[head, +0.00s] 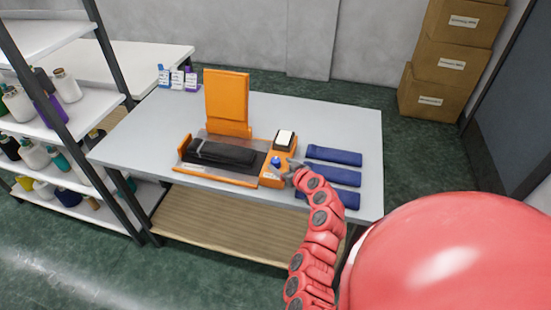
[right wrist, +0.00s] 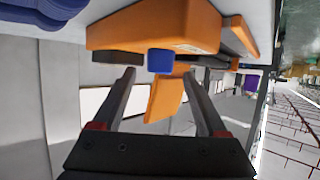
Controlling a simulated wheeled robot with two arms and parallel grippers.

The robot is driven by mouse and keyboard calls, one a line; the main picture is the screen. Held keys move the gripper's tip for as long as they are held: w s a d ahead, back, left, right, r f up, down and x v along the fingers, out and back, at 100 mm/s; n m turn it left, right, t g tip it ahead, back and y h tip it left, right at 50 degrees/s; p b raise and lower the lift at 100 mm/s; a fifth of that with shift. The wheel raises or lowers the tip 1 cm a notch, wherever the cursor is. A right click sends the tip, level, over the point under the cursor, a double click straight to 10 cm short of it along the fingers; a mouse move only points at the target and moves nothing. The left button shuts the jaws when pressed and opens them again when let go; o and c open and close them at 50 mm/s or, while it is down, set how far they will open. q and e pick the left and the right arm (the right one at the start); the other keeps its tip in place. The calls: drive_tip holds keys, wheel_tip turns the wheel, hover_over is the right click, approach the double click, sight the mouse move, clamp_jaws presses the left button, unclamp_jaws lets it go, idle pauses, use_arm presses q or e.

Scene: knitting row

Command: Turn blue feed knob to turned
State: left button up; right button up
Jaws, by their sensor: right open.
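The blue feed knob (head: 276,161) sits on the orange control box (head: 272,180) at the right of the orange machine on the table. In the right wrist view the knob (right wrist: 160,61) appears as a small blue block below the orange box (right wrist: 160,28). My right gripper (head: 285,173) is beside the knob at the front right of the box. In the right wrist view my right gripper (right wrist: 158,76) is open, and the knob appears between its fingertips. I cannot tell whether the fingers touch it. My left gripper is not in view.
The machine's orange lid (head: 228,100) stands upright behind a dark cloth (head: 222,153). Folded blue cloths (head: 334,155) lie right of the box. Small bottles (head: 177,79) stand at the table's back left. A shelf (head: 90,105) is on the left. The table's back right is clear.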

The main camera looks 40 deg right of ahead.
sight(278, 163)
drive_tip(key=shift+p+x, duration=0.6)
drive_tip(key=shift+x, duration=1.8)
drive_tip(key=shift+f, duration=0.1)
clamp_jaws()
